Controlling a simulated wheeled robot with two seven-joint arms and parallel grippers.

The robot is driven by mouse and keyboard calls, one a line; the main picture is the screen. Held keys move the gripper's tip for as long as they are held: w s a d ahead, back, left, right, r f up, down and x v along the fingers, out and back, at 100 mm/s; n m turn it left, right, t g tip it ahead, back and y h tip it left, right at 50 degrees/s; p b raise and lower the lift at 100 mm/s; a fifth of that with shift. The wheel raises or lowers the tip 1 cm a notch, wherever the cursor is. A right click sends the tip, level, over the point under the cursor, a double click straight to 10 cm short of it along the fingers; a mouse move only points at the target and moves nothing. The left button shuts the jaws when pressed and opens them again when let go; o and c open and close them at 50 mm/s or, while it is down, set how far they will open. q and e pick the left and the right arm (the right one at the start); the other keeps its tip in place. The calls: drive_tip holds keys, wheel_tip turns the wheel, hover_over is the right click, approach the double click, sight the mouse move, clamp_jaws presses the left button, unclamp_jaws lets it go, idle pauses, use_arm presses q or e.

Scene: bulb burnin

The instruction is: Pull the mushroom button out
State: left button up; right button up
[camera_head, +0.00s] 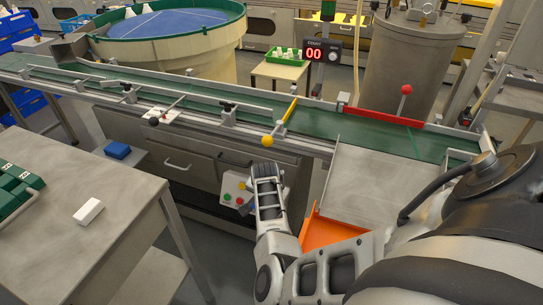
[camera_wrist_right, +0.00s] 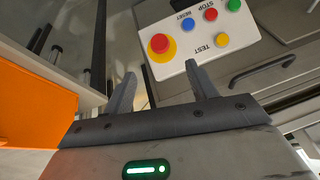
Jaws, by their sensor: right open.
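The mushroom button (camera_wrist_right: 160,45) is red on a yellow collar, at the left end of a white control box (camera_wrist_right: 190,52) in the right wrist view. The box also shows in the head view (camera_head: 232,186), partly behind my right gripper (camera_head: 265,172); the mushroom button itself is hidden there. In the right wrist view my right gripper (camera_wrist_right: 160,72) is open and empty. Its fingertips point towards the box, with the mushroom button ahead, between them in the picture. They look apart from it; the exact gap cannot be told. My left gripper is not in view.
Blue, red, green and yellow buttons (camera_wrist_right: 222,40) sit beside the mushroom button. An orange panel (camera_wrist_right: 35,95) stands close on the left in the right wrist view. The green conveyor (camera_head: 230,103) runs above the box. A grey table (camera_head: 125,225) stands to the left.

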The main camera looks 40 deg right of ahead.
drive_tip(key=shift+p+v, duration=1.45)
drive_tip(key=shift+v, duration=0.5)
drive_tip(key=shift+f, duration=0.1)
